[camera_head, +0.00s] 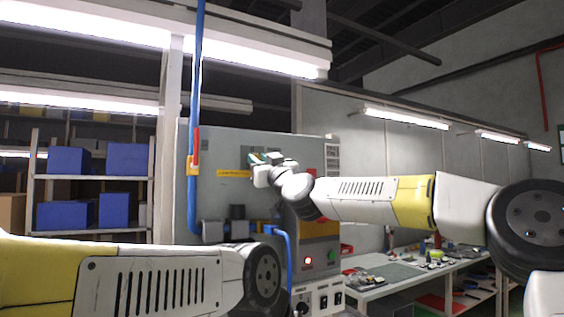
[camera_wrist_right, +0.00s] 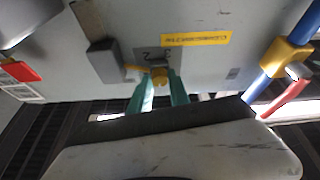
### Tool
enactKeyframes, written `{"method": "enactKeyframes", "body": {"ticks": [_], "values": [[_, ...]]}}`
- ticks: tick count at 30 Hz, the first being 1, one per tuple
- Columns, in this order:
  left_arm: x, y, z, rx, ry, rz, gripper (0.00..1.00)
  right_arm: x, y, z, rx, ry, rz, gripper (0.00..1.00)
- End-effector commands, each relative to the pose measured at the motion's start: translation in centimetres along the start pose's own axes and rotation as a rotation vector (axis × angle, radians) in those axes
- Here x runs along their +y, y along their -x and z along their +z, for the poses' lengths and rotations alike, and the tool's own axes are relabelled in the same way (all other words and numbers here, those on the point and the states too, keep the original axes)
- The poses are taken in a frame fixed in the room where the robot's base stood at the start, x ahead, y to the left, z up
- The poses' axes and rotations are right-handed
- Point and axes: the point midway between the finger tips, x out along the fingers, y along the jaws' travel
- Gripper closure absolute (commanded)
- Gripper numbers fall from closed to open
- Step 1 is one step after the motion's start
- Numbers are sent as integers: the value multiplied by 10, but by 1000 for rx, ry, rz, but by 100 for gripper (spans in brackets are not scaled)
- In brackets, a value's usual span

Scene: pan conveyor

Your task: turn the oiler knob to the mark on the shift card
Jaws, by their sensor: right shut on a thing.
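My right gripper (camera_head: 258,160) is at the front of the grey cabinet (camera_head: 222,148), just beside a yellow label strip.
A dark block (camera_wrist_right: 107,60) sticks out close to the knob. A blue pipe (camera_head: 194,110) with a yellow fitting and red lever (camera_head: 196,145) runs down the cabinet's left. A workbench (camera_head: 392,272) with small parts stands at right, shelves with blue bins (camera_head: 127,158) at left.

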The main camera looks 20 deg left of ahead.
Motion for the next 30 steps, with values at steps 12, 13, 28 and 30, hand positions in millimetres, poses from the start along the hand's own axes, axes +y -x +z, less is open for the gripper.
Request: {"method": "enactKeyframes", "body": {"ticks": [12,13,28,30], "values": [[0,0,0,0,0,0,100,-4,0,-3,-10,-266,107,100],[0,0,0,0,0,0,100,-4,0,-3,-12,-293,119,100],[0,0,0,0,0,0,100,-7,-1,-5,-35,-736,297,100],[0,0,0,0,0,0,100,-7,-1,-6,-37,-798,321,100]]}}
